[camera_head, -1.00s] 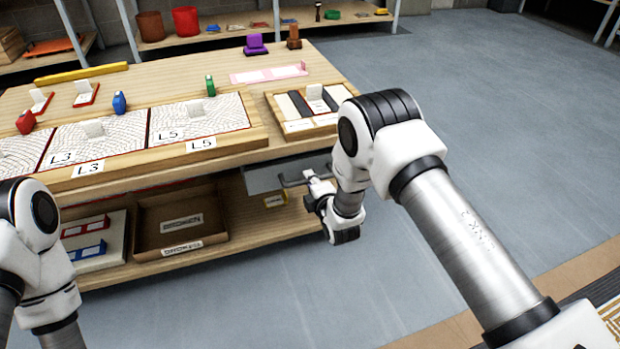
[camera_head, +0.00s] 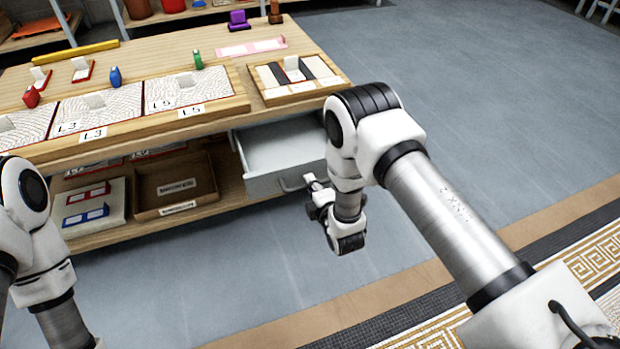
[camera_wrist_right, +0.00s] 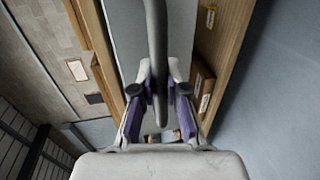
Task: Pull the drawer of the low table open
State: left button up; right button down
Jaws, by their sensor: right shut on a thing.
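The low table (camera_head: 140,148) stands ahead with its grey drawer (camera_head: 285,150) pulled out from under the right part of the top. The drawer's inside shows and looks empty where I can see it. My right gripper (camera_head: 314,184) is at the drawer front, shut on the dark bar handle (camera_head: 290,186). In the right wrist view the handle (camera_wrist_right: 157,50) runs between the two fingers of the gripper (camera_wrist_right: 159,92). My arm hides the drawer's right end. My left arm shows at the left edge, but its gripper is out of the picture.
Mosaic panels (camera_head: 105,112) and small coloured stamps lie on the table top. A brown tray (camera_head: 175,185) and a pale board (camera_head: 90,205) sit on the lower shelf. The grey floor in front of the drawer is clear.

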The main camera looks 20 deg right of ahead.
jog(key=c, duration=1.2)
grip_release()
jog(key=v, duration=1.2)
